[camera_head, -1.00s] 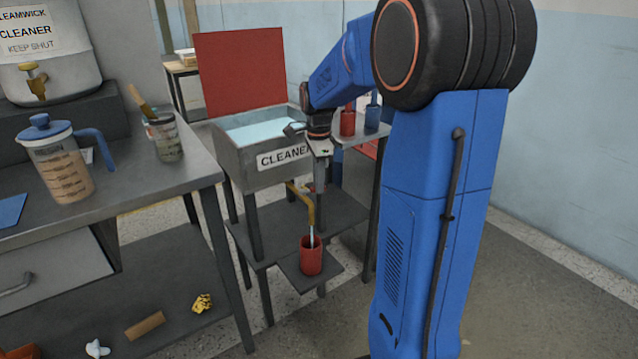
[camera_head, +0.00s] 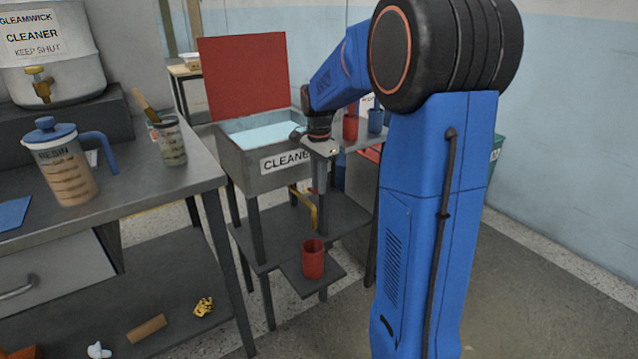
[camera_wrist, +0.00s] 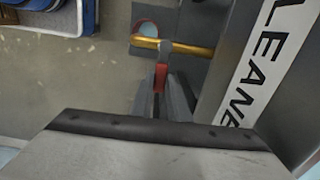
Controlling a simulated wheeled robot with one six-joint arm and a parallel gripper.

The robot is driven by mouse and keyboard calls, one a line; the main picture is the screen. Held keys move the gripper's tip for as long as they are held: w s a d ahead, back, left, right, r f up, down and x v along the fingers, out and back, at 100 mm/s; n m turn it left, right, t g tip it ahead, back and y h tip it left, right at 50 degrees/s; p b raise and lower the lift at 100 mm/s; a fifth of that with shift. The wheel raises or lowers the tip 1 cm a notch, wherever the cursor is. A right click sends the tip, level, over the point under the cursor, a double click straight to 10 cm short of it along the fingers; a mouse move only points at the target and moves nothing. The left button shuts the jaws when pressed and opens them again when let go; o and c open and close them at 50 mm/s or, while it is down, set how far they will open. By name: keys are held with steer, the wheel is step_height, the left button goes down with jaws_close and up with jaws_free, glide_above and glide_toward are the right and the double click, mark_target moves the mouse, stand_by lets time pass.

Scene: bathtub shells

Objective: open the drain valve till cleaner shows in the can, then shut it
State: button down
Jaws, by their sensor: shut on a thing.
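The cleaner tank (camera_head: 245,170) stands on a grey stand with its red lid raised and pale blue liquid inside. A brass drain pipe (camera_head: 312,217) comes out below it and bends down; it also shows in the wrist view (camera_wrist: 200,50). No stream shows below the spout. The red can (camera_head: 313,262) stands upright under it on a low shelf. In the wrist view, the can's round mouth (camera_wrist: 147,29), partly behind the pipe, looks pale blue inside. My gripper (camera_wrist: 161,88) is shut on the red valve handle (camera_wrist: 161,76) beside the pipe. In the head view my gripper (camera_head: 319,185) is small and partly hidden.
Red and blue cups (camera_head: 350,127) stand on a shelf behind my arm. Open floor lies at front right.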

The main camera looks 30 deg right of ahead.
steer(key=c, duration=1.7)
jaws_free()
step_height(320, 180, up, 17)
steer(key=shift+r, duration=0.2)
steer(key=s+a+f+n+t, duration=0.1)
steer(key=s+a+f+n, duration=0.4)
steer(key=s, duration=0.5)
steer(key=s+a+f+n+t, duration=0.2)
steer(key=s+a+f+n, duration=0.3)
steer(key=s, duration=0.5)
steer(key=s+a+f+n+t, duration=0.1)
steer(key=s+a+f+n, duration=0.4)
steer(key=s, duration=0.5)
steer(key=shift+s+a+n+t, duration=0.15)
steer(key=shift+n+t, duration=0.05)
steer(key=shift+n, duration=0.4)
steer(key=shift+s+a+n+t, duration=0.1)
steer(key=shift+a+n+t, duration=0.1)
steer(key=shift+n, duration=0.4)
